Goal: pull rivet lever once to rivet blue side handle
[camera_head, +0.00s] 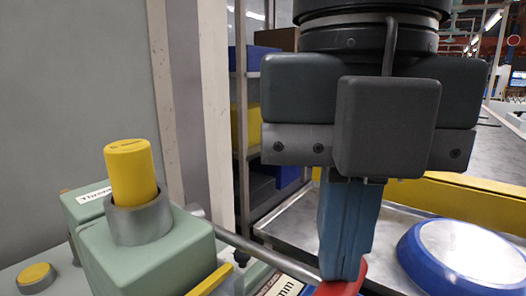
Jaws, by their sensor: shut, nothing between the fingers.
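My gripper (343,268) points down with its blue fingers shut and nothing between them. Its fingertips are at the red end (346,287) of a grey metal lever (262,251), overlapping it in the picture; I cannot tell whether they touch. The lever runs from the pale green machine (150,262) toward the lower middle, and its red end is partly hidden and cut off by the lower picture edge. A blue pan (411,258) with a pale shiny middle lies at the right, partly out of view. I cannot make out a side handle on it.
A yellow cylinder (130,172) stands in a grey collar on the machine. A yellow button (36,273) is at lower left. A yellow rail (462,204) runs behind the pan on the metal surface. Shelves with blue and yellow bins (253,127) stand behind.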

